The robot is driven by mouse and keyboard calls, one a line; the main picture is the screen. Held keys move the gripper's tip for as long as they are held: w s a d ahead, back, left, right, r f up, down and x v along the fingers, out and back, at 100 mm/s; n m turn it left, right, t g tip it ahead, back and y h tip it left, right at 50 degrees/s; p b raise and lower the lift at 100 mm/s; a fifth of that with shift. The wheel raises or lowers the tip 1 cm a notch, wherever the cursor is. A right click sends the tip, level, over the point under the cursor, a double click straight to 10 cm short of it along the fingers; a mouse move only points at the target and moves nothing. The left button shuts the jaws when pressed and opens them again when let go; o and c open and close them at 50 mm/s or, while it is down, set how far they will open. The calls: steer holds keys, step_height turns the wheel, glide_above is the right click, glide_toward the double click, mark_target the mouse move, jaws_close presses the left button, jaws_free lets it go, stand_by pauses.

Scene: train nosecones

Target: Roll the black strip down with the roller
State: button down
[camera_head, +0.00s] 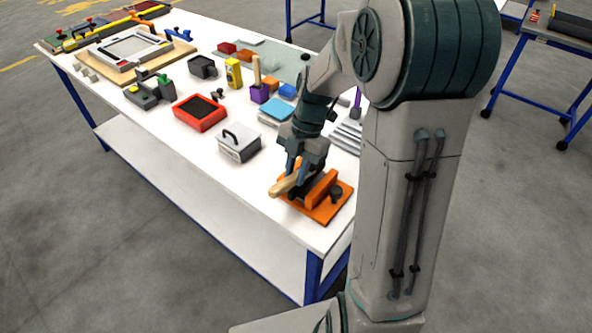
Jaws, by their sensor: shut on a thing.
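My gripper (291,180) is low over the orange board (322,212) at the table's near right end. It is shut on a tan wooden handle, which I take to be the roller (282,187). The handle points left and down, past the board's left edge. Dark parts lie just under the fingers, between the handle and a raised orange block. I cannot tell whether they are the roller's head or the black strip. I cannot tell whether the roller touches the board. My arm and fingers hide part of this area.
A black knob (336,195) stands on the board's right side. A grey-white box with a black handle (239,142) and a red tray (200,112) stand to the left. A blue-topped block (276,110) lies behind. Bare white tabletop shows left of the board.

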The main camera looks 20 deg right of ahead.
steer(key=shift+w+d, duration=0.15)
steer(key=shift+d, duration=0.05)
steer(key=shift+w+d, duration=0.15)
steer(key=shift+d, duration=0.1)
steer(key=shift+w+d, duration=0.1)
stand_by(1.6)
steer(key=shift+w+d, duration=0.25)
steer(key=shift+d, duration=0.1)
steer(key=shift+w+d, duration=0.2)
steer(key=shift+d, duration=0.05)
stand_by(0.7)
steer(key=shift+w+d, duration=0.15)
steer(key=shift+d, duration=0.05)
stand_by(0.7)
stand_by(0.6)
